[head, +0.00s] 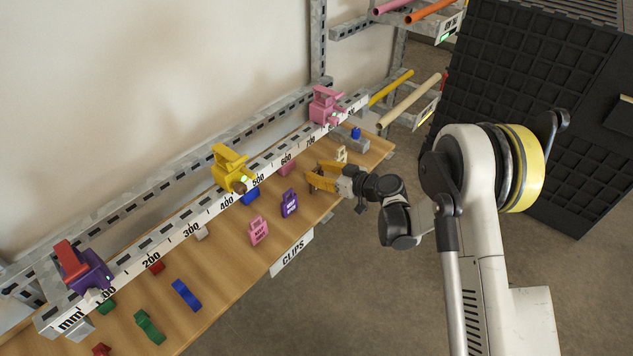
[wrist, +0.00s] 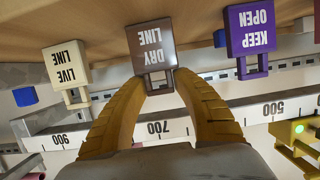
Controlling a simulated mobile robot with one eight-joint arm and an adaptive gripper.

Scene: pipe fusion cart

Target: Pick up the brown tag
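The brown tag (wrist: 153,45), marked DRY LINE, stands in the middle of the wrist view, where its lettering is upside down. My gripper (wrist: 157,80) has its two yellow fingers on either side of the tag's loop end, with the tips very close to it. Whether the tips touch or press on the tag is not clear. In the head view my gripper (head: 314,180) reaches over the right part of the wooden shelf, and its fingers largely hide the tag.
In the wrist view, a cream LIVE LINE tag (wrist: 67,64) and a purple KEEP OPEN tag (wrist: 250,41) flank the brown one. The ruled rail (head: 212,218) with yellow (head: 230,166) and pink (head: 325,105) clamps runs along the wooden shelf (head: 222,290). A pink tag (head: 258,231) stands nearby.

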